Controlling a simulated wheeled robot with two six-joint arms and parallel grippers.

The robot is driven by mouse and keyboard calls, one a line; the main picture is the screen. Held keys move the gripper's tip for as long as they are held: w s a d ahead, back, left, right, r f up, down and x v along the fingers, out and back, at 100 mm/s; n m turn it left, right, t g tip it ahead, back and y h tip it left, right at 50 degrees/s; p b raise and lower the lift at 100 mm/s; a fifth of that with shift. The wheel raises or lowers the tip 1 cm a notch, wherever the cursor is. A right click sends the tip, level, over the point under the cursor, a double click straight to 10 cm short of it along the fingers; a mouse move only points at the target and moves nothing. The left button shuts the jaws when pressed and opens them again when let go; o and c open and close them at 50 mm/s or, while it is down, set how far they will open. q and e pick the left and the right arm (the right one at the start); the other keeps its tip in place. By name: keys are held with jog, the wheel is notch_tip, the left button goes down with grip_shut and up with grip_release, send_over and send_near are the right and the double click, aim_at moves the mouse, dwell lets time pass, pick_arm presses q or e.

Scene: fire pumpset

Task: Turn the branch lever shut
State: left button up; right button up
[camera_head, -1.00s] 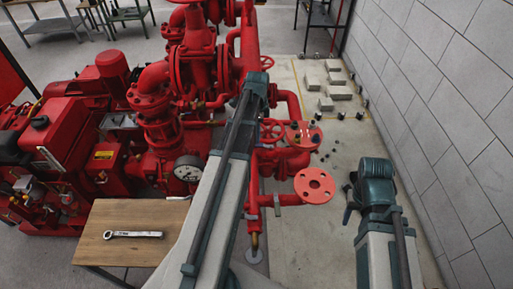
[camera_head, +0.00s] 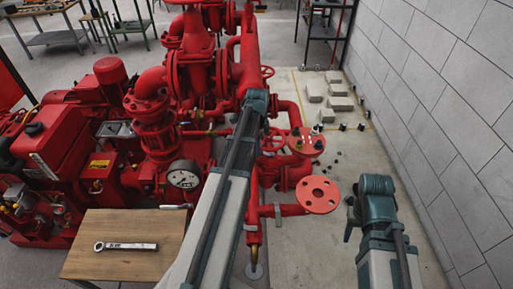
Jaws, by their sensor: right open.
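The red pump piping (camera_head: 298,172) stands in the middle. A vertical red branch pipe with a brass end (camera_head: 253,249) shows just right of my left arm. A small pale metal piece (camera_head: 250,227) sits on this pipe; I cannot tell whether it is the branch lever. My left arm crosses in front of the piping, and its gripper is not visible. My right gripper (camera_head: 349,219) is small and dark beside my right arm, right of the round red flange (camera_head: 318,195) and apart from it. It is open, with nothing seen in it.
A wooden table (camera_head: 92,256) with a wrench (camera_head: 126,246) is at lower left. A pressure gauge (camera_head: 183,175) and the red engine (camera_head: 62,145) are at left. A block wall (camera_head: 450,110) bounds the right. Blocks (camera_head: 338,103) lie on the floor behind.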

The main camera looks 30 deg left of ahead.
pick_arm(q)
grip_shut()
jog(key=shift+s+a, duration=0.15)
jog(key=shift+s+a, duration=0.1)
dwell(0.8)
